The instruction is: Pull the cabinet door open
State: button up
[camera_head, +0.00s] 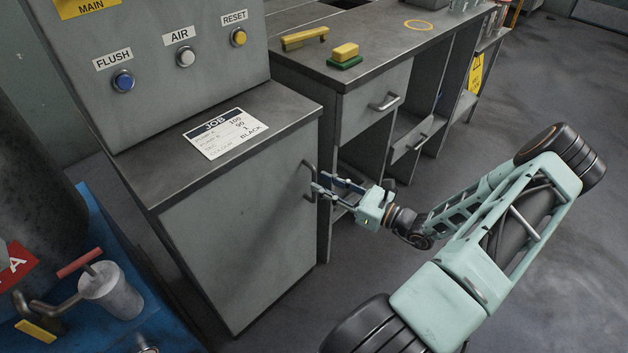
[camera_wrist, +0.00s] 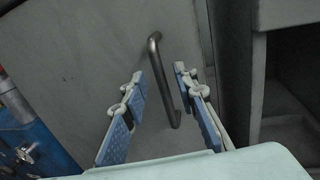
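The grey cabinet door (camera_head: 238,232) is shut, on the front of the cabinet below the control panel. Its bar handle (camera_head: 308,181) stands upright near the door's right edge. My gripper (camera_head: 318,187) is at the handle, reaching in from the right. In the wrist view the handle (camera_wrist: 163,80) runs between the two blue-padded fingers of my gripper (camera_wrist: 160,90). The fingers are spread, with a gap on each side of the bar. The door (camera_wrist: 85,60) also fills the left and middle of the wrist view.
The floor in front of the door (camera_head: 300,295) is clear.

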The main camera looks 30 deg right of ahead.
jog(key=shift+x, duration=1.8)
grip_shut()
